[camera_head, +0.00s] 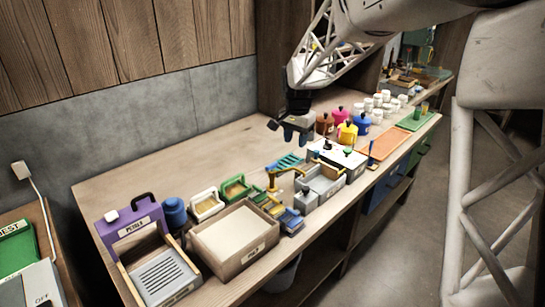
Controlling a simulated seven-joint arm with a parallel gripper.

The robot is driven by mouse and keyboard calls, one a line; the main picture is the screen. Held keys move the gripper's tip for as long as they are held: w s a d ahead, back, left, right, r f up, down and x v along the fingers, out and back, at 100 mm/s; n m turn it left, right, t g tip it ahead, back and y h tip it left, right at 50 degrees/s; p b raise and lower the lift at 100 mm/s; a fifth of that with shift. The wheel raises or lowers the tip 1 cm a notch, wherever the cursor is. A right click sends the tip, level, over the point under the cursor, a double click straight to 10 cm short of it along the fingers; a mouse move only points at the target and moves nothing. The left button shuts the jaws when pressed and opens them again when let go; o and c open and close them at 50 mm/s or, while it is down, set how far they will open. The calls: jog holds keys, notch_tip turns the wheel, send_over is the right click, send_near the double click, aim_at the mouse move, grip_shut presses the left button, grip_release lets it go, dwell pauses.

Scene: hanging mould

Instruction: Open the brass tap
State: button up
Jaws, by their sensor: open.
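The brass tap (284,172) is a small yellow, bent spout standing near the middle of the long wooden bench, beside a grey basin (322,184). Its handle is too small to make out, and I cannot tell whether the tap is on or off. My gripper (289,132) hangs above the bench, behind and above the tap in the picture. It points down, is open and holds nothing. It is clearly apart from the tap.
A teal rack (287,163) lies behind the tap. A tray with a pale sheet (233,238), a purple frame (131,226) and a blue jar (174,211) stand left. A white box (338,160) and coloured pots (347,134) stand right. The back left of the bench is bare.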

jog(key=m, duration=0.2)
send_over(272, 164)
jog(key=shift+g, duration=0.3)
notch_tip(272, 164, down, 10)
jog(key=shift+w+f, duration=0.1)
jog(key=shift+f, duration=0.2)
jog(key=shift+f, duration=3.75)
jog(key=shift+c, duration=0.3)
grip_shut()
